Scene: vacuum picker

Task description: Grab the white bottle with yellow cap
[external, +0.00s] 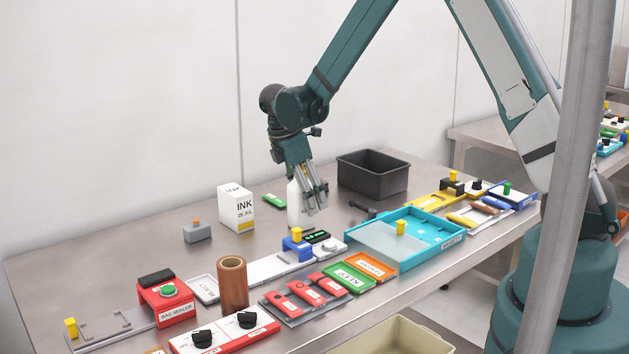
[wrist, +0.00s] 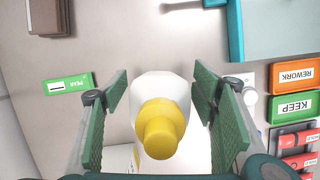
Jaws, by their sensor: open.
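The white bottle (external: 294,204) stands upright on the metal table, partly hidden behind my gripper in the external view. In the wrist view the white bottle (wrist: 160,88) shows from above with its yellow cap (wrist: 161,130) toward the camera. My gripper (external: 315,205) points down at the bottle. In the wrist view my gripper (wrist: 162,90) is open, with one green finger pad on each side of the bottle. Gaps show between the pads and the bottle. The cap is hidden in the external view.
A white INK box (external: 236,208) and a green PEAR tag (wrist: 68,87) are left of the bottle. A dark bin (external: 373,175) stands behind, right. A blue tray (external: 440,238) lies to the right. Red panels and a brown cylinder (external: 232,285) line the front edge.

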